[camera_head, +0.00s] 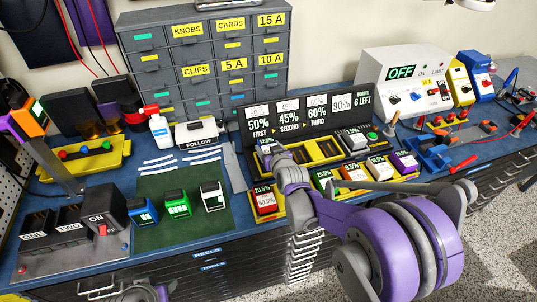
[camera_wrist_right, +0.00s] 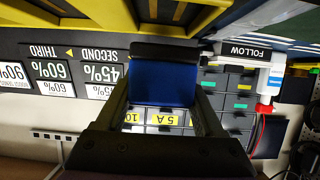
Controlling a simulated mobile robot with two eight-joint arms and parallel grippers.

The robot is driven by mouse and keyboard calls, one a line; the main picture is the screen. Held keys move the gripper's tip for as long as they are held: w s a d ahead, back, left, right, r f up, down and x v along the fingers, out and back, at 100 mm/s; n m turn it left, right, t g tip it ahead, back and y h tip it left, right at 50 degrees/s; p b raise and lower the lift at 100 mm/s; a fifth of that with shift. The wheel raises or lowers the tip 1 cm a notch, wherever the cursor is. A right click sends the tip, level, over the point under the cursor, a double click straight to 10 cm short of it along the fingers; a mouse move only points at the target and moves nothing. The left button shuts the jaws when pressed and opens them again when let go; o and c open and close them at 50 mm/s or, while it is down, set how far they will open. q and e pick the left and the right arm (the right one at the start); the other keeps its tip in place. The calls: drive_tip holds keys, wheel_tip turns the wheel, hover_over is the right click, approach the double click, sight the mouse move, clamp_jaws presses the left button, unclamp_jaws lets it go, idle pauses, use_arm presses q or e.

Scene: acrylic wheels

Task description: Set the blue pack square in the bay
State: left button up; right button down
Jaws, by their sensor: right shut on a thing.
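My right gripper (camera_head: 270,153) is at the left end of the yellow-edged bay rack (camera_head: 313,165). It is shut on the blue pack (camera_wrist_right: 165,85), which shows in the right wrist view between the two fingers, with its black end toward the yellow frame (camera_wrist_right: 100,15). In the head view the gripper hides most of the held pack, and only a small labelled top shows. I cannot tell whether the pack touches the rack or how square it is. Another blue labelled block (camera_head: 143,211) stands on the green mat.
A black sign board (camera_head: 308,118) with percentages stands behind the rack. A red pack (camera_head: 265,200) and several coloured packs sit along the rack's front. Drawers (camera_head: 205,65) stand behind, and a FOLLOW box (camera_head: 197,134) at left. The green mat (camera_head: 160,238) has bare room.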

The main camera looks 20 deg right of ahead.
wheel_tip(320, 180, down, 3)
drive_tip(key=shift+r, duration=0.1)
drive_tip(key=shift+f+b, duration=0.55)
drive_tip(key=shift+f, duration=0.1)
unclamp_jaws()
drive_tip(key=shift+r, duration=0.1)
